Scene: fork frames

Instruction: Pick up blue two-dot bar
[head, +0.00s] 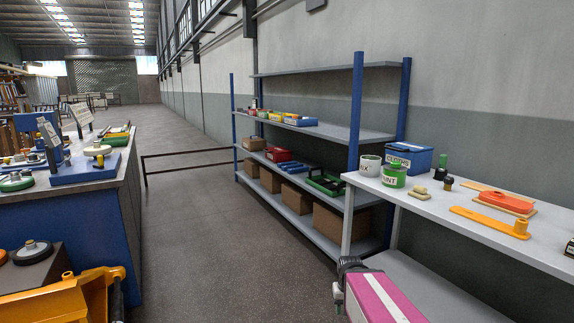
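I cannot make out a blue bar with two dots in the head view. Blue things that show are a lidded box marked "CLOTHS" (408,157) on the right bench, a blue bin (301,122) on the rack, another blue piece (295,168) one shelf lower, and a blue board (88,172) on the left table. Small dots on any of these are too small to tell. A pink and white part with a dark end at the bottom right looks like part of my arm. My gripper's fingers do not show.
An orange frame (65,302) is at lower left. The grey aisle floor (225,225) is clear.

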